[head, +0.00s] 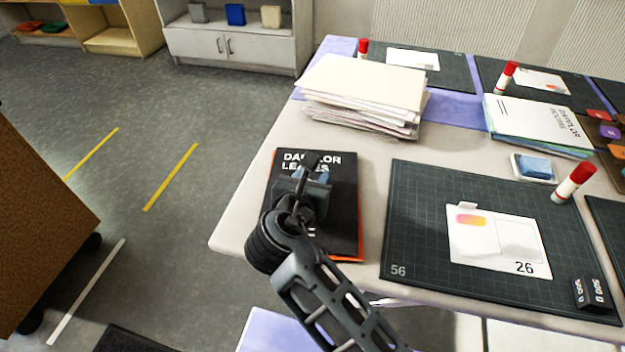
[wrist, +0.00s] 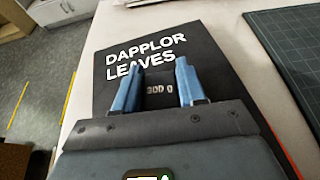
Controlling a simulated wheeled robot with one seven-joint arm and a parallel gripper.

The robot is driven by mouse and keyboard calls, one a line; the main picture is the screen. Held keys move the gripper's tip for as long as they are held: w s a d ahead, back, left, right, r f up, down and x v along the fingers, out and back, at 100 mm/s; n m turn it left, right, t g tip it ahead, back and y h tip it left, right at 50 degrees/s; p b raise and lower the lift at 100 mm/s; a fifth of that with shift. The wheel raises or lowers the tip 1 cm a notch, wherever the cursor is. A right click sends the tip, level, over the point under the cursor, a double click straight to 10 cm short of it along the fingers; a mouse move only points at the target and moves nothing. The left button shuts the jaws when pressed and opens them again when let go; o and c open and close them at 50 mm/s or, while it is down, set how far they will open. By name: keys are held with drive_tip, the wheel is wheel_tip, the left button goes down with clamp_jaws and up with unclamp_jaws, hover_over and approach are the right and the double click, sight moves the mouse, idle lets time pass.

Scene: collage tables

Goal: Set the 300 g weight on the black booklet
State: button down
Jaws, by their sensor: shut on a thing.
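The black booklet (head: 342,215), titled "DAPPLOR LEAVES", lies flat near the table's left edge; it also fills much of the wrist view (wrist: 215,65). My gripper (head: 308,180) is over the upper-left half of the booklet. In the wrist view my gripper (wrist: 159,82) has its two blue fingers shut on a small dark block marked 300 g, the 300 g weight (wrist: 159,89). The weight is over the booklet's cover, just below the title. I cannot tell whether its underside touches the cover. In the head view my gripper mostly hides the weight.
A paper stack (head: 365,90) stands behind the booklet. A dark cutting mat (head: 420,225) lies to the right, with a card (head: 498,240), another black weight (head: 592,292) that seems marked 500 g, and a red-capped glue stick (head: 573,183). Bare table (head: 245,215) shows left of the booklet.

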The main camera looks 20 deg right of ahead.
drive_tip(key=shift+f, duration=0.25)
drive_tip(key=c, duration=0.7)
unclamp_jaws()
drive_tip(key=shift+f, duration=0.1)
drive_tip(key=shift+o, duration=0.2)
drive_tip(key=shift+s+a+r, duration=0.1)
drive_tip(key=shift+s+r, duration=0.05)
drive_tip(key=shift+r, duration=0.1)
drive_tip(key=p+v, duration=0.1)
drive_tip(key=v, duration=1)
drive_tip(key=shift+s+a+r, duration=0.1)
drive_tip(key=shift+s+a, duration=0.05)
drive_tip(key=shift+s, duration=0.1)
